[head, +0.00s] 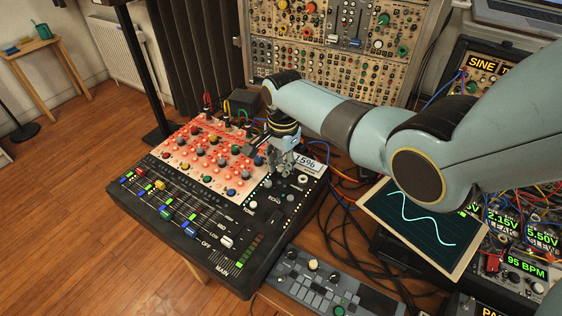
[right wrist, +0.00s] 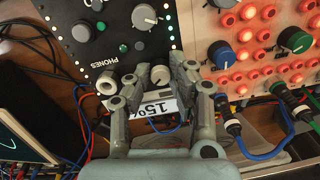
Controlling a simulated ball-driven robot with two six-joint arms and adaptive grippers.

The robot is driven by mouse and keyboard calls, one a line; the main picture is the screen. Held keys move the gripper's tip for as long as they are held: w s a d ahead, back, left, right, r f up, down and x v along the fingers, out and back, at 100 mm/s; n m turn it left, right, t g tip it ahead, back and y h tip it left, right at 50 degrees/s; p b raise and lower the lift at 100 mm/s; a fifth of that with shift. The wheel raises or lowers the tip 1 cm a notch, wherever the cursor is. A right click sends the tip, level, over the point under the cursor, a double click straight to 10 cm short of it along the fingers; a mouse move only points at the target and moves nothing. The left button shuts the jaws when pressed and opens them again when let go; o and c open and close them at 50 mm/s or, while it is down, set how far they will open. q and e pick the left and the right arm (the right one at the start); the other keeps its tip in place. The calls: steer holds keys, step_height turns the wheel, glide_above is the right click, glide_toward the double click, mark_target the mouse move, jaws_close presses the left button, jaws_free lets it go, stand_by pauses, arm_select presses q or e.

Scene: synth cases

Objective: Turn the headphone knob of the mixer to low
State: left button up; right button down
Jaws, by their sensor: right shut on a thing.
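The black mixer (head: 165,225) stands on the table, with a panel of lit red buttons and coloured knobs at its far side. My right gripper (head: 280,168) reaches down to its right-hand section. In the right wrist view the gripper (right wrist: 160,73) is shut on a small pale knob, the headphone knob (right wrist: 160,74), with a finger on either side. Its pointer is largely hidden by the fingers. The word PHONES and a pale round jack (right wrist: 107,87) are beside it. A white label reading 15% (head: 306,160) stands behind the gripper. My left gripper is not in view.
Other mixer knobs are close by, including a large grey one (right wrist: 144,17). Cables and plugs (right wrist: 232,125) crowd the mixer's back edge. A tablet with a wave trace (head: 420,222) and a small pad controller (head: 325,285) are nearby. A modular rack (head: 330,60) stands behind.

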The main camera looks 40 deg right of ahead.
mark_target(281, 165)
steer(key=n+p, duration=0.1)
steer(key=n, duration=0.3)
steer(key=shift+r+n+p, duration=0.1)
steer(key=shift+n+p, duration=0.2)
steer(key=shift+p, duration=0.05)
steer(key=n+p, duration=0.1)
steer(key=n, duration=1)
steer(key=shift+n, duration=0.4)
steer(key=n, duration=0.5)
steer(key=shift+w+n+g, duration=0.1)
steer(key=shift+n+g, duration=0.2)
steer(key=c, duration=1.2)
jaws_free()
steer(key=shift+o, duration=0.2)
step_height(281, 165, up, 12)
steer(key=shift+d, duration=0.2)
